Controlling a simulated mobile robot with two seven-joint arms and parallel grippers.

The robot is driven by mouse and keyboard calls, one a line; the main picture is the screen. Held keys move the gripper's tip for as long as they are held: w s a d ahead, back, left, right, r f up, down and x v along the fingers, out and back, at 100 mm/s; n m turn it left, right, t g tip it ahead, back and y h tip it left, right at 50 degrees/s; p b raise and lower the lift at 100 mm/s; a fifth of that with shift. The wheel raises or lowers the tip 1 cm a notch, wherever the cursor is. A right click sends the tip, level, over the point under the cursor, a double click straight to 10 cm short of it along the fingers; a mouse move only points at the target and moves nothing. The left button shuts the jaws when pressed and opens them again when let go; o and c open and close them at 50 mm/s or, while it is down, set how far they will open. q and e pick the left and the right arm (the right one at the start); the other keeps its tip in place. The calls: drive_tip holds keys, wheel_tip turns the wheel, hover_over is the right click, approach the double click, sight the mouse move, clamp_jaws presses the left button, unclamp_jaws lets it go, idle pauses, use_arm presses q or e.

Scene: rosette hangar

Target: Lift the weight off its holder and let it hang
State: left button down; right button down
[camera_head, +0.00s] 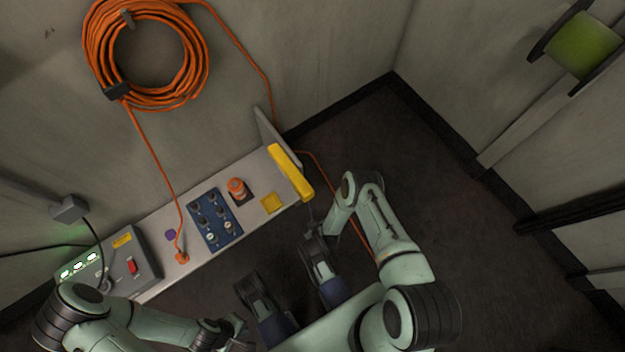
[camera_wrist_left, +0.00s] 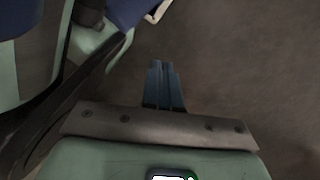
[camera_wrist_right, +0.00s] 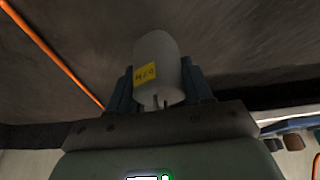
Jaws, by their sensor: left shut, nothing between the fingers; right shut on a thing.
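The weight (camera_wrist_right: 156,70) is a pale grey cylinder with a yellow label, seen in the right wrist view. My right gripper (camera_wrist_right: 160,98) is shut around it, one dark finger on each side. In the head view my right gripper (camera_head: 313,232) is low beside the bench end, and I cannot make out the weight there. A thin dark line runs down toward it from near the yellow bar (camera_head: 290,172). I cannot make out the holder. My left gripper (camera_head: 240,328) is at the bottom of the head view; its fingers (camera_wrist_left: 163,88) are together and empty in the left wrist view.
A narrow grey bench (camera_head: 145,230) runs along the wall, with a blue knob panel (camera_head: 215,219), an orange knob (camera_head: 237,186) and a grey box with a red switch (camera_head: 122,262). An orange cable coil (camera_head: 102,70) hangs above. Dark floor (camera_head: 400,150) to the right is clear.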

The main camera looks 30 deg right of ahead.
drive_tip(key=shift+c, duration=1.9)
unclamp_jaws()
drive_tip(key=shift+s, duration=0.1)
use_arm(q)
drive_tip(key=w+d+r+t+p, duration=0.2)
drive_tip(key=w+r+t+p, duration=0.2)
drive_tip(key=w+r+p, duration=0.5)
use_arm(e)
drive_tip(key=b+v, duration=0.3)
drive_tip(key=v, duration=0.3)
drive_tip(key=shift+r, duration=0.2)
use_arm(q)
drive_tip(key=s+d+r+m+g+h+p, duration=0.1)
drive_tip(key=s+d+r+g+p, duration=0.1)
drive_tip(key=s+d+r+p, duration=0.1)
drive_tip(key=shift+s+d+r+p, duration=0.4)
drive_tip(key=shift+s+r+p, duration=0.4)
drive_tip(key=shift+r+p, duration=0.7)
use_arm(e)
drive_tip(key=v, duration=0.7)
